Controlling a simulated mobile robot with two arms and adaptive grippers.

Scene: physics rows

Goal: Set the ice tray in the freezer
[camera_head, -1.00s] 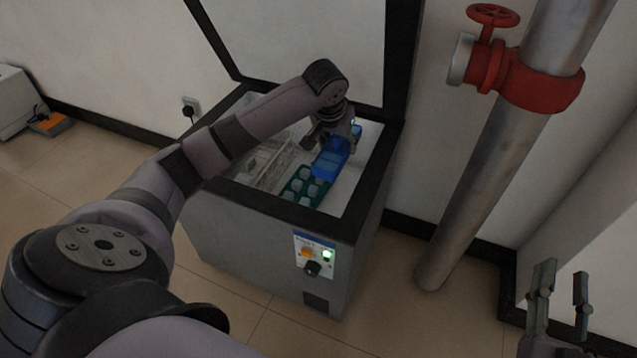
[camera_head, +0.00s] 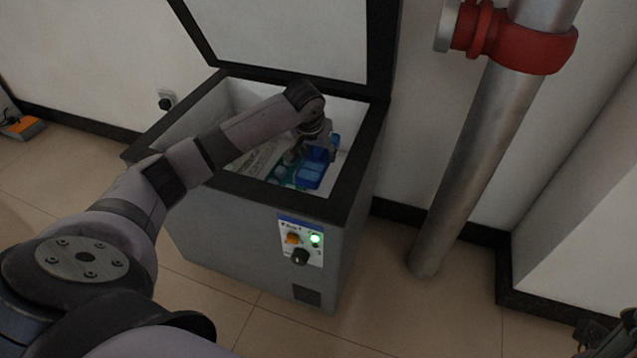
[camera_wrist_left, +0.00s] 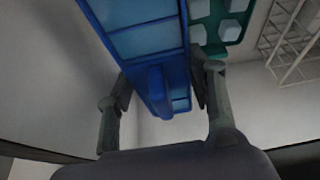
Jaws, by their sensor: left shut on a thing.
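The blue ice tray (camera_head: 311,174) is down inside the open chest freezer (camera_head: 250,215). My left gripper (camera_head: 316,146) reaches in over the freezer's front left and is shut on the tray's far end. In the left wrist view the fingers (camera_wrist_left: 162,85) close on either side of a rib on the blue tray (camera_wrist_left: 143,42). Whether the tray rests on the freezer floor cannot be told. My right gripper (camera_head: 602,338) shows only partly at the lower right corner, outside the freezer.
A teal tray with pale cubes (camera_wrist_left: 220,25) lies right beside the blue tray. A white wire basket (camera_wrist_left: 290,42) is beyond it, at the freezer's left side. The lid (camera_head: 290,40) stands open. A metal pipe (camera_head: 480,150) with a red fitting stands to the right.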

